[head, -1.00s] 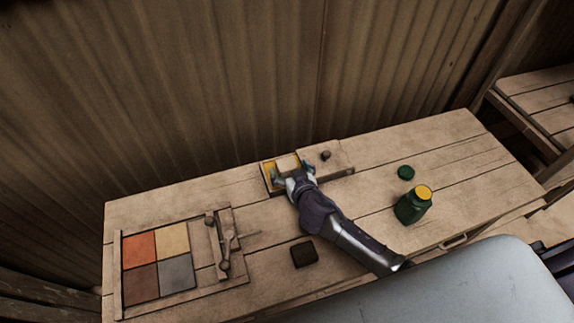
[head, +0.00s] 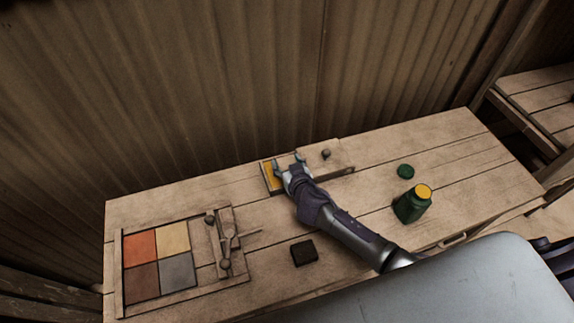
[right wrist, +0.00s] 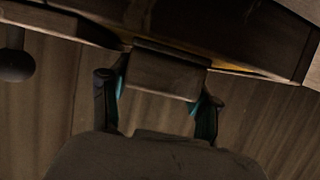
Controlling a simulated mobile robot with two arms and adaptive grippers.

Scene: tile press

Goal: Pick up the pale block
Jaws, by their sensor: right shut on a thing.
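The pale block (head: 287,160) is between the fingers of my right gripper (head: 290,166), over the small wooden box with a yellow inside (head: 271,176) at the table's back edge. The fingers hide part of it. In the right wrist view the block (right wrist: 164,75) looks brownish in the shade. The teal finger pads of my right gripper (right wrist: 157,95) are shut on its two sides. The box's edge and a yellow strip show behind it. I cannot tell how far the block is above the box. My left gripper is not in view.
A wooden lid with a dark knob (head: 326,154) adjoins the box. A green jar with yellow contents (head: 412,204), a green cap (head: 405,171) and a dark block (head: 304,252) stand nearby. A press frame with coloured tiles (head: 160,262) is at left. The wall rises close behind.

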